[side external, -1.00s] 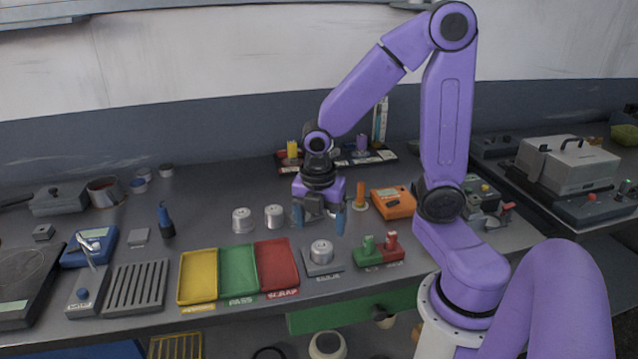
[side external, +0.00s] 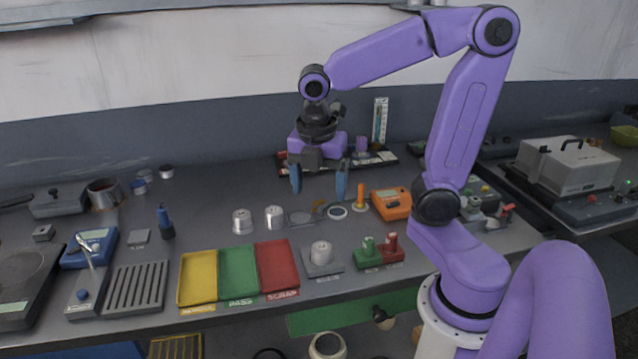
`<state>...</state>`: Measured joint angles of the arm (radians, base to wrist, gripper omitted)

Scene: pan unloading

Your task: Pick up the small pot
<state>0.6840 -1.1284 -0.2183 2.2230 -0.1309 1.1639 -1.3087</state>
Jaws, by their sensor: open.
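My gripper (side external: 319,184) is open and empty, raised above the back middle of the bench, its two blue fingers pointing down. No single thing is clearly the small pot. Two small silver lidded cylinders, a left one (side external: 242,222) and a right one (side external: 274,217), stand on the bench in front and to the left of my gripper. A third silver cylinder (side external: 321,252) stands on a small grey plate (side external: 323,268) nearer the front. A brown-rimmed pot (side external: 104,192) and a grey lidded pan (side external: 57,202) stand at the far left.
Yellow (side external: 198,277), green (side external: 238,272) and red (side external: 277,267) trays lie along the front. An orange meter (side external: 391,203) and an upright orange peg (side external: 360,197) stand right of my gripper. A flat ring (side external: 337,212) lies below it. The bench's left middle is mostly clear.

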